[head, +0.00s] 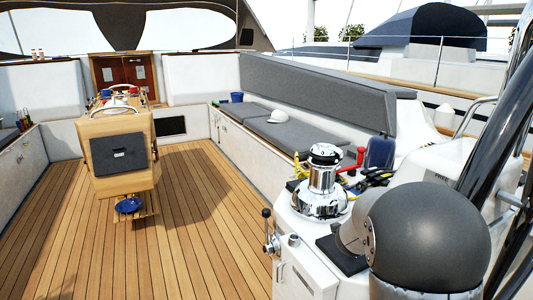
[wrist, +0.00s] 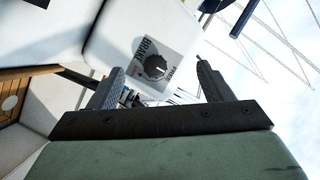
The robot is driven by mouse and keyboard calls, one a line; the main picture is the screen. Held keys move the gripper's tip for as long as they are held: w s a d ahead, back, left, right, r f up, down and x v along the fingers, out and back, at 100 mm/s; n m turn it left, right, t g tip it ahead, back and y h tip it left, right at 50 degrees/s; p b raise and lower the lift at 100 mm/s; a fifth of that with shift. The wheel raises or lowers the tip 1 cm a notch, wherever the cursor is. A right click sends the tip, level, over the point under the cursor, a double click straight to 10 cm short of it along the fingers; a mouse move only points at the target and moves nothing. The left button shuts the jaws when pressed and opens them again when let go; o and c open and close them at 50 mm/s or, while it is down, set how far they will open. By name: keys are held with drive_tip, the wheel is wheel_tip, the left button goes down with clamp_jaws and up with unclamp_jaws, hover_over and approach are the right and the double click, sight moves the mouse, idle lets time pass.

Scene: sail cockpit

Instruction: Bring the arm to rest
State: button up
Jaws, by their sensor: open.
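My gripper (wrist: 160,70) shows in the wrist view with its two dark ridged fingers wide apart. Nothing is held between them. Beyond the fingers, and seen between them, is a black rotary knob (wrist: 156,66) on a grey label plate marked BRAKE and FREE. The plate is on a white housing (wrist: 110,40). The fingers look clear of the knob, but the exact gap cannot be told. I cannot make out the gripper in the head view.
In the head view a chrome winch (head: 323,180) stands on the white coaming at right, near a red-handled tool (head: 352,160) and a small lever (head: 267,228). A white cap (head: 279,116) lies on the grey bench cushion (head: 285,135). The teak floor (head: 200,230) is largely clear.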

drive_tip(key=s+a+r+n+g+y+p, duration=0.2)
drive_tip(key=s+a+n+y+p, duration=0.2)
drive_tip(key=s+a+n+y, duration=0.45)
drive_tip(key=s+a+r+n+g+y+p, duration=0.1)
drive_tip(key=s+a+n+y+p, duration=0.35)
drive_tip(key=a, duration=0.75)
drive_tip(key=s+a+n+g+h+p, duration=0.1)
drive_tip(key=s+n+g+p, duration=0.3)
drive_tip(key=s, duration=1.7)
drive_tip(key=a+n+g, duration=0.1)
drive_tip(key=n+g, duration=0.2)
drive_tip(key=n, duration=0.1)
drive_tip(key=shift+a+r+g, duration=0.15)
drive_tip(key=shift+r+g, duration=0.25)
